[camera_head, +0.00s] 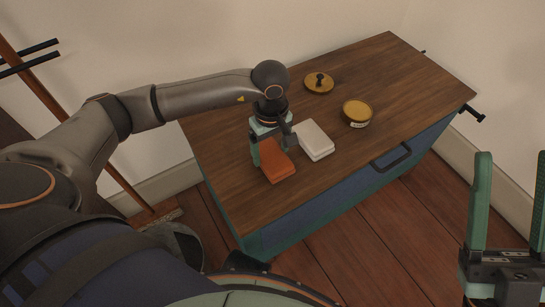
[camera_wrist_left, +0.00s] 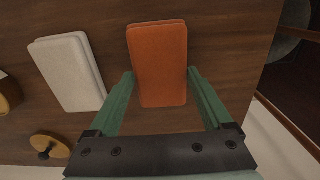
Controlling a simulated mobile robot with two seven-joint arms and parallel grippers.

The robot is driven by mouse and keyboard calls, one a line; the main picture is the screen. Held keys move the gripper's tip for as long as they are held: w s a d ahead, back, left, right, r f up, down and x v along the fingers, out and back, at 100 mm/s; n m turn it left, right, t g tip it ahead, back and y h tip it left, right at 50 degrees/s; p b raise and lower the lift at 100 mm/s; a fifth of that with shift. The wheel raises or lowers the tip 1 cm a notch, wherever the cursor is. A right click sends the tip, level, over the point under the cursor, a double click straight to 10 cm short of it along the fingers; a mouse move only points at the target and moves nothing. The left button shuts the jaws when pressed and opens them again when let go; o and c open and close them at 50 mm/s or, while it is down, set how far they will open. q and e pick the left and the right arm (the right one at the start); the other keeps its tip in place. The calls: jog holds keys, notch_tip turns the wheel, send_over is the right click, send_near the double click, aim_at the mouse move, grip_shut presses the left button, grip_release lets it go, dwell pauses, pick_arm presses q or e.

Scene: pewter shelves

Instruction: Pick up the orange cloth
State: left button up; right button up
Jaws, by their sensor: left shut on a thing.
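The orange cloth (camera_head: 277,163) is a folded rectangle at the near left part of the wooden top. My left gripper (camera_head: 271,150) comes down over it from above. In the left wrist view the orange cloth (camera_wrist_left: 159,62) sits between the two green fingers, one against each long side, and the left gripper (camera_wrist_left: 160,76) is shut on it. The cloth appears to be at the table surface; I cannot tell whether there is a gap beneath. My right gripper (camera_head: 509,175) is at the right edge of the head view, open and empty, away from the cabinet.
A folded white cloth (camera_head: 315,140) lies just right of the orange one. A yellow round container (camera_head: 357,112) and a round lid with a dark knob (camera_head: 319,83) stand farther back. The blue cabinet's wooden top (camera_head: 400,85) is clear at right. A wall is behind.

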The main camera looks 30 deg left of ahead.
aim_at(273, 155)
pick_arm(q)
jog(key=shift+r, duration=0.1)
pick_arm(e)
jog(key=shift+r, duration=0.1)
pick_arm(q)
jog(key=shift+r, duration=0.25)
jog(key=r, duration=0.1)
jog(key=r+p, duration=0.2)
jog(key=shift+d+r, duration=0.25)
jog(key=shift+d, duration=0.05)
jog(key=s+d+r+p, duration=0.3)
jog(key=s+d+r, duration=0.2)
jog(key=d+r, duration=0.3)
jog(key=d, duration=0.4)
jog(key=shift+d+r+p, duration=0.2)
jog(key=shift+r+p, duration=0.15)
jog(key=shift+r, duration=0.05)
pick_arm(e)
jog(key=shift+n, duration=0.4)
jog(key=r, duration=0.6)
jog(key=shift+s+d, duration=0.15)
jog(key=shift+d, duration=0.2)
pick_arm(q)
jog(key=shift+s, duration=0.1)
jog(key=o, duration=0.8)
jog(key=c, duration=0.7)
pick_arm(e)
jog(key=shift+f, duration=0.1)
pick_arm(q)
jog(key=shift+o, duration=0.2)
